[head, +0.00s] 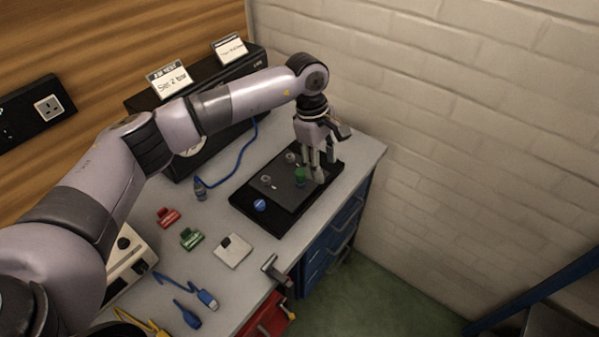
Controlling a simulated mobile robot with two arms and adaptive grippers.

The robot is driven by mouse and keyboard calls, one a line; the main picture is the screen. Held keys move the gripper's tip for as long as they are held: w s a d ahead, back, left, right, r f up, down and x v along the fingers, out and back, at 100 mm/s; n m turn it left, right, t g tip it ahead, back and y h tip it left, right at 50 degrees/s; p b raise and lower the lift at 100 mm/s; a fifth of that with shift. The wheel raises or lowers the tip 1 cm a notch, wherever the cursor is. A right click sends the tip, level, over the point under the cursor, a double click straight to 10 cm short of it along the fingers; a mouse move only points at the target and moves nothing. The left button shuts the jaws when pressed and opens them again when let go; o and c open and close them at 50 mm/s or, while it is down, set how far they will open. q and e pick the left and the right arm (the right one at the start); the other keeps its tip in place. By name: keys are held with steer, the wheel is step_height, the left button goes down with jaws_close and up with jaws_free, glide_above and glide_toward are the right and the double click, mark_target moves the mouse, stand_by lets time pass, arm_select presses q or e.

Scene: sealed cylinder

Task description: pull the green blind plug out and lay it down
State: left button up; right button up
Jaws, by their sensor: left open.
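The green blind plug (300,175) stands upright on the black plate (272,207) at the right of the bench. My left gripper (317,174) reaches down over the plate with its fingers just to the right of the plug. The gripper is open. I cannot tell whether a finger touches the plug. My right gripper does not show.
A blue cable (242,160) runs from the black box to a connector (200,190). Red (168,216) and green (191,239) clips and a pale square block (233,252) lie in front. Some bench top between them is bare.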

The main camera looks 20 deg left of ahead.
arm_select(q)
steer(key=r+y, duration=0.1)
steer(key=y, duration=0.1)
glide_above(301, 171)
steer(key=shift+a+r, duration=0.1)
steer(key=shift+r, duration=0.1)
steer(key=shift+s, duration=0.1)
steer(key=shift+f, duration=0.1)
steer(key=shift+f+b, duration=0.5)
steer(key=shift+f, duration=0.35)
step_height(301, 171, down, 6)
steer(key=b, duration=0.4)
steer(key=shift+f+b, duration=0.55)
steer(key=shift+f, duration=0.1)
steer(key=shift+r, duration=0.1)
steer(key=shift+b, duration=0.45)
